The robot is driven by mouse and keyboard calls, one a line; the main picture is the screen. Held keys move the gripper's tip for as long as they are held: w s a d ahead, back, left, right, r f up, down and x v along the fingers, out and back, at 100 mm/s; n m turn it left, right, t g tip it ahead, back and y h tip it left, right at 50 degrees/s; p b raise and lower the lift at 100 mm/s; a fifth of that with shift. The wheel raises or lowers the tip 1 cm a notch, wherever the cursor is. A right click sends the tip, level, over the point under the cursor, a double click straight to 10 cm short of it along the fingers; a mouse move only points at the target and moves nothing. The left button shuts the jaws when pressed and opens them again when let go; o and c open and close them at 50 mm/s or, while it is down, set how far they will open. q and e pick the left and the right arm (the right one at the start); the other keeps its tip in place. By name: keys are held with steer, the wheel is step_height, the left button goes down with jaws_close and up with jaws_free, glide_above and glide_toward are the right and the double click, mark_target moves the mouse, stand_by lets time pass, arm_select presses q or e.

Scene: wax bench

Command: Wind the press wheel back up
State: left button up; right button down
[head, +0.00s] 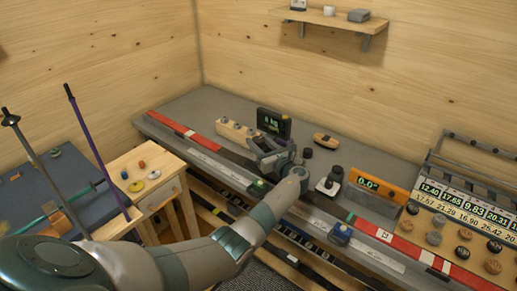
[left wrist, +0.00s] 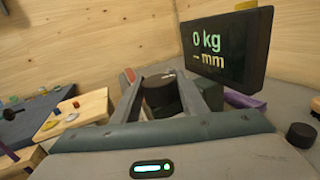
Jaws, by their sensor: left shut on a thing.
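My left arm reaches across to the bench, and my left gripper (head: 262,152) is beside the dark display (head: 273,122). In the left wrist view my left gripper (left wrist: 165,80) is shut on a dark round knob (left wrist: 161,97) between its two fingers. The knob looks like part of the press wheel, but the rest of the wheel and press is hidden by the gripper. The display also shows in the left wrist view (left wrist: 228,45) and reads 0 kg and a dash for mm. My right gripper is in neither view.
A wooden block with several holes (head: 238,133) stands left of the gripper. A black-topped device (head: 330,181) and an orange angle display (head: 376,187) stand to the right. The bench behind is mostly clear.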

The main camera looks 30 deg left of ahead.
arm_select(q)
steer(key=shift+r+n+g, duration=0.15)
steer(key=shift+n+g, duration=0.15)
steer(key=o, duration=1)
steer(key=shift+o, duration=0.2)
steer(key=shift+d, duration=0.15)
steer(key=shift+s+d+f+b, duration=0.1)
steer(key=shift+d+f+b, duration=0.15)
steer(key=shift+b, duration=0.1)
steer(key=b+v, duration=0.4)
steer(key=v, duration=1.2)
steer(key=shift+d, duration=0.3)
